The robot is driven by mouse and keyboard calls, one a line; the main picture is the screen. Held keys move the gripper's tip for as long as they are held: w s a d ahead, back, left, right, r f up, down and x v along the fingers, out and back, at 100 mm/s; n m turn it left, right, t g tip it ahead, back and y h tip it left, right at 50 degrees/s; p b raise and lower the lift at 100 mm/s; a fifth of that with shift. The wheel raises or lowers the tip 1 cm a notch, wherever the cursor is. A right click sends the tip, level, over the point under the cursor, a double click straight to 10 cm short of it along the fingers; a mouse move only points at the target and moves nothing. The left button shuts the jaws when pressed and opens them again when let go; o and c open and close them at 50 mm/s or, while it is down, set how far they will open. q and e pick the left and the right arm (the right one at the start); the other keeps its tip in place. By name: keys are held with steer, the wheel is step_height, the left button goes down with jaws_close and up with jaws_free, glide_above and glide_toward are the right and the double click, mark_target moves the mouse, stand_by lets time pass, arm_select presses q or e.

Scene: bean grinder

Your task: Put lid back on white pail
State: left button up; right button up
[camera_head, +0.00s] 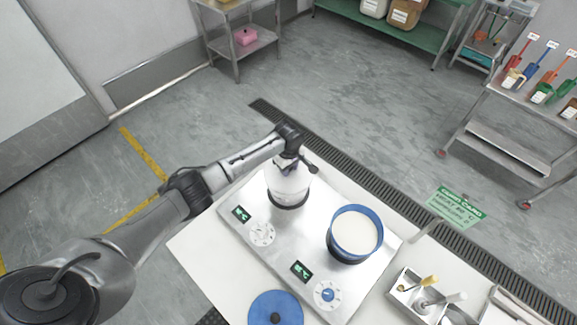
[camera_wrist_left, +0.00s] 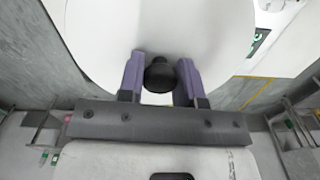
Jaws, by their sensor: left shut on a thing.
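My left gripper (camera_head: 289,160) is at the upper left of the scale plate, above the white pail (camera_head: 288,190). In the left wrist view its two purple fingers (camera_wrist_left: 160,75) are shut on the black knob (camera_wrist_left: 159,73) of the white lid (camera_wrist_left: 160,30). The lid is at the pail's top; I cannot tell whether it rests on the rim or hangs just above it. The arm and gripper partly hide the pail's top. My right gripper is not in view.
An open blue pail (camera_head: 341,254) with white contents stands to the right on the metal plate (camera_head: 290,245). A blue lid (camera_head: 262,300) lies at the front edge of the table. A metal tray with scoops (camera_head: 425,298) is at the right.

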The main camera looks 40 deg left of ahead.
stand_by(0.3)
arm_select(q)
steer(key=o, duration=0.8)
steer(key=shift+c, duration=0.2)
steer(key=o, duration=0.7)
steer(key=shift+o, duration=0.2)
steer(key=shift+r+p, duration=1.5)
steer(key=shift+p, duration=0.4)
steer(key=shift+r+p, duration=2)
steer(key=shift+p, duration=0.5)
